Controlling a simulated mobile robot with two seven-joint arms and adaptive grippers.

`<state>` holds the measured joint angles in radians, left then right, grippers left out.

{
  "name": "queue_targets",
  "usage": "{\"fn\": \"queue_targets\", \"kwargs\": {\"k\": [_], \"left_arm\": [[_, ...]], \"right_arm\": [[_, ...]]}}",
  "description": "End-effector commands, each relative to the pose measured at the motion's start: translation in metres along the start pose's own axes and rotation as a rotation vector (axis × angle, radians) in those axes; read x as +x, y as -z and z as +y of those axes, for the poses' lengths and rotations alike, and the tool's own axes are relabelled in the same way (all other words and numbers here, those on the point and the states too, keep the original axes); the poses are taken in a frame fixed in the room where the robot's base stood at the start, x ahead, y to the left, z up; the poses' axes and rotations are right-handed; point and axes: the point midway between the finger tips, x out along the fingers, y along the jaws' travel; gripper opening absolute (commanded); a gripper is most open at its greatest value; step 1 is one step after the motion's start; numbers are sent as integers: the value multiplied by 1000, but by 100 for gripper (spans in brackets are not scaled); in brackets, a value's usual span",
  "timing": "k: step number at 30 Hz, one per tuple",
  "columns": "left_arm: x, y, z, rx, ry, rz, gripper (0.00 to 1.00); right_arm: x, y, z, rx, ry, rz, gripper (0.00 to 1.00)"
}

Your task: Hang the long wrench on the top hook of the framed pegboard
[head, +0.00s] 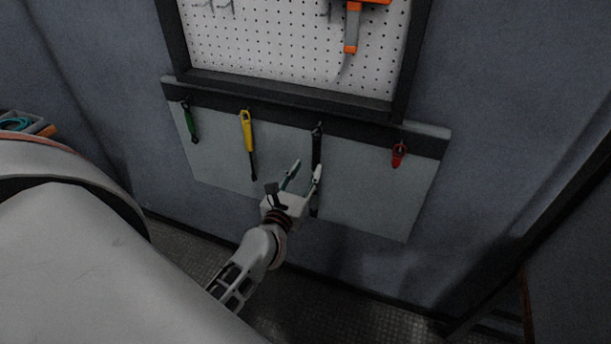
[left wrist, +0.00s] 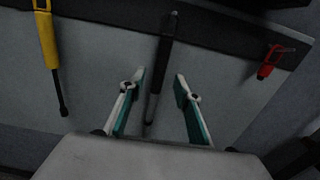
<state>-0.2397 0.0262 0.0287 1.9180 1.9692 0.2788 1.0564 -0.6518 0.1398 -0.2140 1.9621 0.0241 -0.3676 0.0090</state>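The long dark tool, which looks like the long wrench (head: 317,145), hangs upright on the dark rail below the framed pegboard (head: 290,50). In the left wrist view the wrench (left wrist: 161,75) runs down between the finger tips. My left gripper (head: 305,172) is open in front of it, one finger to each side, not closed on it. The same gripper (left wrist: 160,88) shows open and empty in the left wrist view. The pegboard's upper part, with any top hook, is cut off by the head view's edge. My right gripper is not in view.
An orange-handled tool (head: 352,30) hangs on the pegboard. A tray (head: 28,126) with small items stands at the far left.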

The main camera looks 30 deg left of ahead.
Motion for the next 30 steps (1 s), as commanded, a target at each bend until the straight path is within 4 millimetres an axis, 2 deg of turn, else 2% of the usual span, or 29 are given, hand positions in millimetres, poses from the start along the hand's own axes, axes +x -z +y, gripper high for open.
{"fn": "queue_targets", "kwargs": {"k": [9, 15, 21, 29, 30], "left_arm": [[44, -1, 0, 3, 1, -2, 33], [64, 0, -1, 3, 1, -1, 33], [72, 0, 0, 3, 1, -1, 33], [73, 0, 0, 3, 1, -1, 33], [73, 0, 0, 3, 1, -1, 30]], "right_arm": [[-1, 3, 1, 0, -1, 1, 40], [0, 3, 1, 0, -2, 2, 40], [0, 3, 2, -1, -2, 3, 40], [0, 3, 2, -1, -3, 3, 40], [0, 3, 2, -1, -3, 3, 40]]}}
